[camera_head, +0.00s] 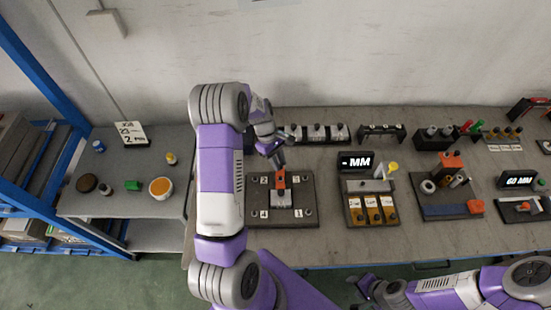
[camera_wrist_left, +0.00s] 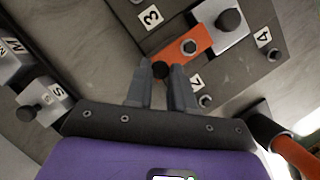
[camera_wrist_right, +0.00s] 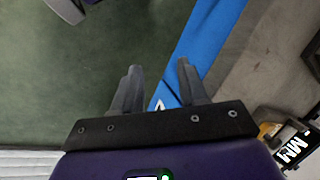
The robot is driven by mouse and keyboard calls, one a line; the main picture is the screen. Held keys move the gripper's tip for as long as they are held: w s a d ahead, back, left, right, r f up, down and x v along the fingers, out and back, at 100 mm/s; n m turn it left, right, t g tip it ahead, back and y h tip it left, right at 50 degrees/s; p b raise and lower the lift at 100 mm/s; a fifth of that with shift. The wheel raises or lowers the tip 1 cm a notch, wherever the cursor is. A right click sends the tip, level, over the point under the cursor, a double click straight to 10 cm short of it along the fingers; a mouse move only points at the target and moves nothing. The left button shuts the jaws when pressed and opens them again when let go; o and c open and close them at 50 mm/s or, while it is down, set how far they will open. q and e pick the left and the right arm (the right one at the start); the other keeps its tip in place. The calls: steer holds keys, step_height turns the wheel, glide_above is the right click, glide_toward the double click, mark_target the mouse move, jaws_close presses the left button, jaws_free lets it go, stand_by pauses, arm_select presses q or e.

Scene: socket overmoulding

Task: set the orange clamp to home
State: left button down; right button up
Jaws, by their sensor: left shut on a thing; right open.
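The orange clamp (camera_head: 280,180) is a short flat bar on a dark plate (camera_head: 304,213) with numbered corners. In the left wrist view the orange clamp (camera_wrist_left: 186,46) has a silver bolt on it, and one end reaches a silver block (camera_wrist_left: 220,22) with a black knob. My left gripper (camera_head: 279,163) is shut on the small black knob (camera_wrist_left: 160,70) at the clamp's other end, between labels 2 and 3; the left wrist view also shows this gripper (camera_wrist_left: 160,75). My right gripper (camera_wrist_right: 158,80) is open and empty, over the floor by the table's blue front edge.
A row of silver blocks (camera_head: 316,132) stands behind the plate. A side table (camera_head: 130,208) at left holds small items.

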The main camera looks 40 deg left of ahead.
arm_select(q)
steer(key=shift+s+d, duration=0.4)
steer(key=shift+s, duration=0.25)
steer(key=shift+w+f, duration=0.1)
steer(key=shift+w, duration=0.05)
steer(key=c, duration=1.4)
jaws_free()
steer(key=o, duration=0.4)
steer(key=shift+w, duration=0.1)
steer(key=shift+a+r, duration=0.15)
steer(key=shift+r, duration=0.25)
steer(key=v, duration=0.7)
